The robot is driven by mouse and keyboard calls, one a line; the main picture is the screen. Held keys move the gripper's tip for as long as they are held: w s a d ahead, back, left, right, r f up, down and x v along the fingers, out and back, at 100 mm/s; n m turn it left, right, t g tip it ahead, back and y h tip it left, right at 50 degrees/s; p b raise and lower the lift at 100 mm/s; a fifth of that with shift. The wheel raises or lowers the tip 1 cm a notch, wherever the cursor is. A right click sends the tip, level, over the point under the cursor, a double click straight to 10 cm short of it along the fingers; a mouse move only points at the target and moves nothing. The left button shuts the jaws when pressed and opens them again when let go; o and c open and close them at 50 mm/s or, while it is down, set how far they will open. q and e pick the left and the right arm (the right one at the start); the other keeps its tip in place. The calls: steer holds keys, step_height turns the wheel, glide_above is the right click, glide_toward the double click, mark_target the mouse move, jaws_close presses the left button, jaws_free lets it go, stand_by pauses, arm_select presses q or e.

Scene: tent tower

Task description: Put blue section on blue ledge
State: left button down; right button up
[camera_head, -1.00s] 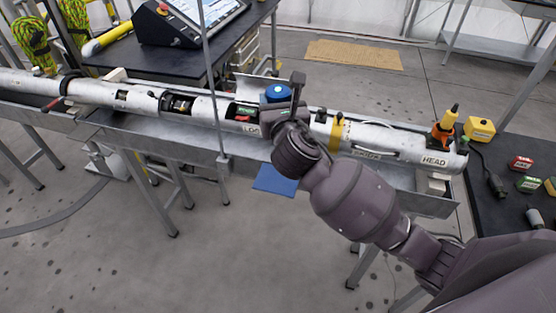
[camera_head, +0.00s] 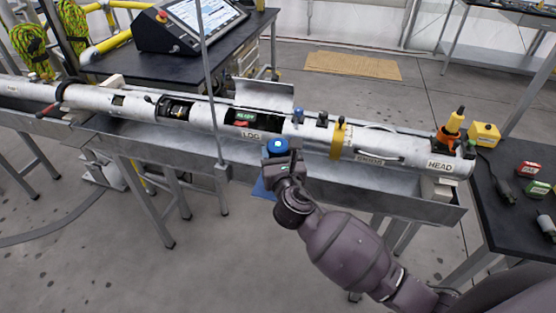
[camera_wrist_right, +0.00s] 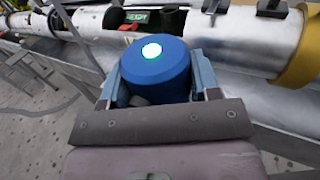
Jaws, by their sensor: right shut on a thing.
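The blue section (camera_head: 277,147) is a short blue cylinder with a lit spot on its top. My right gripper (camera_head: 288,162) is shut on it. In the right wrist view, the blue section (camera_wrist_right: 155,73) sits upright between the two fingers (camera_wrist_right: 158,85). It appears in front of the long tube, over the trough's near side in the head view. The blue ledge (camera_head: 261,189) is a flat blue plate at the trough's near side, mostly hidden behind my right gripper and wrist. I cannot tell the height gap between section and ledge. My left gripper is out of view.
The long white tube (camera_head: 210,115) lies in a metal trough (camera_head: 330,171) on legs, with an open bay and raised cover (camera_head: 264,95). A thin upright pole (camera_head: 208,70) stands left of my gripper. A black table (camera_head: 515,190) is at right.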

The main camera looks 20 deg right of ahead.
steer(key=shift+f, duration=0.75)
steer(key=shift+f, duration=0.15)
steer(key=o, duration=1.2)
